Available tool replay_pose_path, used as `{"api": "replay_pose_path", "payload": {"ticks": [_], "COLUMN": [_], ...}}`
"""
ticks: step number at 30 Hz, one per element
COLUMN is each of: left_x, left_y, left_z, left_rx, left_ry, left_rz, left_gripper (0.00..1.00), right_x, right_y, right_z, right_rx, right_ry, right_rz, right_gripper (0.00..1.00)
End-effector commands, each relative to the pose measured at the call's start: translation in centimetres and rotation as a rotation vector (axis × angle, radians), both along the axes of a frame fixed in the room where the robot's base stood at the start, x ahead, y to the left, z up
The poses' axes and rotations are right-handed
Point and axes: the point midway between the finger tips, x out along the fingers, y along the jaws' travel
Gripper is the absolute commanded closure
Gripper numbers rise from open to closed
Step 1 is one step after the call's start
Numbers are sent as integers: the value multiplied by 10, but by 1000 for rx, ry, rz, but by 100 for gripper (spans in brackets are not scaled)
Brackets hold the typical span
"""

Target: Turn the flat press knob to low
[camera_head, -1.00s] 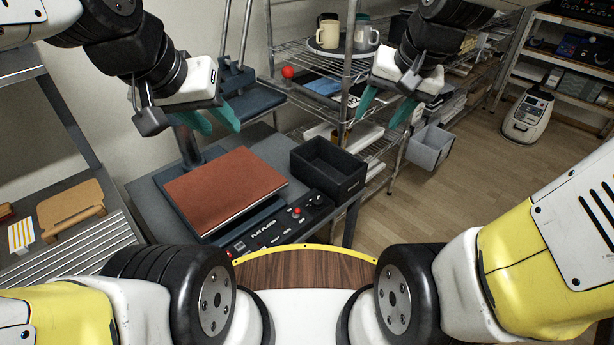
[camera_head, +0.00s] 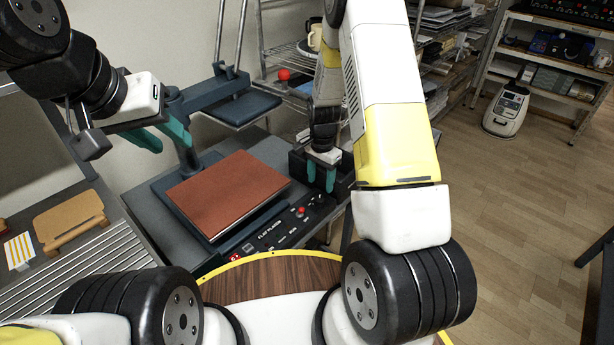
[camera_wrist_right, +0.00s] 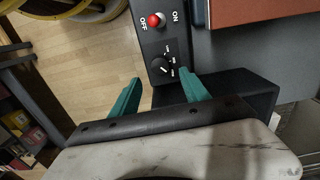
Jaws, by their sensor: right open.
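The flat press (camera_head: 228,190) stands on a grey table with a red-brown pad on its lower plate. Its black control panel (camera_head: 283,229) runs along the front edge. The dark round knob (camera_wrist_right: 161,66) shows in the right wrist view, with small white marks around it; I cannot read its setting. My right gripper (camera_head: 321,176) is open and empty, just beyond the panel's right end. In the right wrist view its teal fingers (camera_wrist_right: 157,95) point toward the knob, one finger close to the panel. My left gripper (camera_head: 162,137) is open and empty, left of the press's upper plate.
A red switch (camera_wrist_right: 154,20) marked ON and OFF sits beside the knob. The raised upper plate (camera_head: 243,108) hangs behind the pad.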

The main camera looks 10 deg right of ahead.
Motion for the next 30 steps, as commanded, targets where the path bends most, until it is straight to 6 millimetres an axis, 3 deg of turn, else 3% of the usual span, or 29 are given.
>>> {"api": "replay_pose_path", "payload": {"ticks": [12, 24, 25, 30], "left_x": [0, 0, 0, 0], "left_y": [0, 0, 0, 0], "left_z": [0, 0, 0, 0], "left_rx": [0, 0, 0, 0], "left_ry": [0, 0, 0, 0], "left_rz": [0, 0, 0, 0], "left_gripper": [64, 64, 64, 64], "right_x": [-1, 0, 0, 0], "right_y": [0, 0, 0, 0], "right_z": [-62, -72, -72, -72], "right_rx": [1, 1, 1, 1], "right_ry": [2, 0, 0, 0], "right_rz": [2, 2, 2, 2], "right_gripper": [46, 46, 48, 81]}}
